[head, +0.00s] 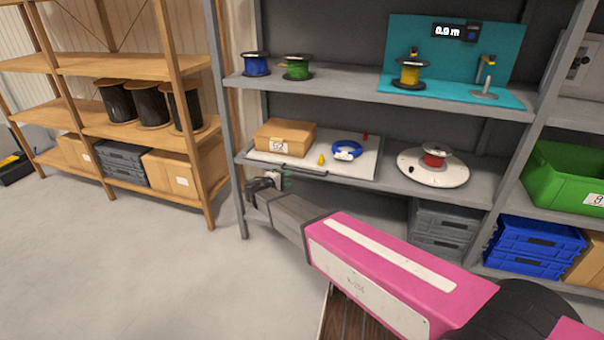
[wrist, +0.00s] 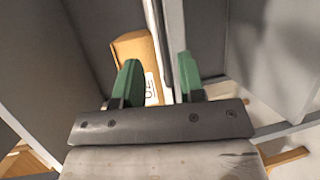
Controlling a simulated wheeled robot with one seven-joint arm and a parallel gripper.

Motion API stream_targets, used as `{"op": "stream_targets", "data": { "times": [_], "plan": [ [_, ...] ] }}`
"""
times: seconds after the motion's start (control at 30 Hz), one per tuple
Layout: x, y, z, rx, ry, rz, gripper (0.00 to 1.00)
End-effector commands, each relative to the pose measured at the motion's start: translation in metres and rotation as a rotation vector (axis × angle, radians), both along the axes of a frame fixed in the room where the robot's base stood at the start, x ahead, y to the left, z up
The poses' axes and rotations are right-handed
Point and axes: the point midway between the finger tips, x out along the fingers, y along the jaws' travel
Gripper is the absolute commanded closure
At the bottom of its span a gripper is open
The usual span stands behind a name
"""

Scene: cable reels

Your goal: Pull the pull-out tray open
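The pull-out tray (head: 366,164) is a pale flat board on the middle shelf, with a dark handle bar (head: 288,168) along its front edge. A cardboard box (head: 285,137), a blue cable coil (head: 346,150), a small yellow piece (head: 321,160) and a small red piece lie on it. My gripper (head: 286,180) is just below and in front of the handle's left part. In the wrist view its green fingers (wrist: 158,82) are apart, with a narrow pale strip, seemingly the tray's front, behind the gap. Whether either finger touches the handle is unclear.
A white turntable with a red reel (head: 435,157) stands right of the tray. Blue and green reels (head: 297,68) and a teal measuring station (head: 447,62) are on the shelf above. A grey rack post (head: 226,120) stands left of my gripper. The floor (head: 130,260) at left is clear.

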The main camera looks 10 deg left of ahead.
Motion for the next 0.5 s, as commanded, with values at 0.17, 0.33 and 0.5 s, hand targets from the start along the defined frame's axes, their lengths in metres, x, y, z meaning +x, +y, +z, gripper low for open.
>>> {"op": "stream_targets", "data": {
  "times": [0.17, 0.33, 0.5],
  "plan": [
    [0.027, -0.013, -0.006, 0.000, 0.001, -0.003, 0.63],
    [0.054, -0.027, -0.011, 0.000, 0.001, -0.003, 0.63],
    [0.074, -0.038, -0.016, 0.001, 0.002, -0.002, 0.63]
  ]
}}
